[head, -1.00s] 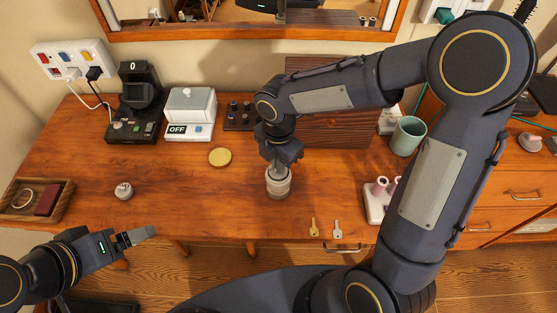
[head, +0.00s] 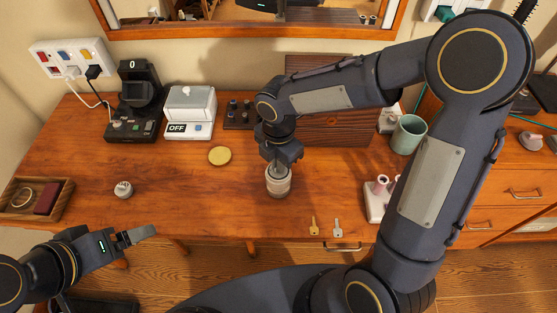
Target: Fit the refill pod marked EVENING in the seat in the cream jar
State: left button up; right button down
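The cream jar (head: 278,186), a pale round jar, stands upright near the middle front of the desk. My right gripper (head: 278,167) points straight down at its mouth, with the fingertips at or just inside the rim. The fingers and jar wall hide what is between them, so I cannot tell whether a pod is held or seated there. A small round whitish pod (head: 123,190) with dark marks on top stands apart on the left of the desk; its lettering is too small to read. My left gripper (head: 139,235) is near the front left edge, away from everything, its finger gap unclear.
A yellow disc (head: 220,156) lies behind and left of the jar. Two keys (head: 325,227) lie near the front edge. A wooden tray (head: 64,204) is far left, a green mug (head: 408,135) at right. The desk between pod and jar is clear.

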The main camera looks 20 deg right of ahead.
jog(key=shift+f+b, duration=0.85)
jog(key=shift+f, duration=0.25)
dwell(1.1)
jog(key=c, duration=1.5)
grip_release()
jog(key=shift+c, duration=0.2)
notch_tip(320, 180, up, 8)
jog(key=shift+f+p, duration=0.1)
jog(key=shift+p, duration=0.25)
jog(key=shift+s+d, duration=0.1)
jog(key=shift+d, duration=0.1)
jog(key=s+d+r+m+t+y, duration=0.2)
jog(key=s+d+m, duration=0.2)
jog(key=s+m, duration=0.4)
jog(key=s+d+r+m+t+y, duration=0.1)
jog(key=s+m, duration=0.7)
jog(key=m, duration=0.9)
jog(key=d+r+t, duration=0.1)
jog(key=d+t, duration=0.1)
jog(key=d, duration=0.1)
jog(key=shift+d+r+m+t+y, duration=0.3)
jog(key=shift+d+r+y, duration=0.05)
jog(key=shift+d+y, duration=0.05)
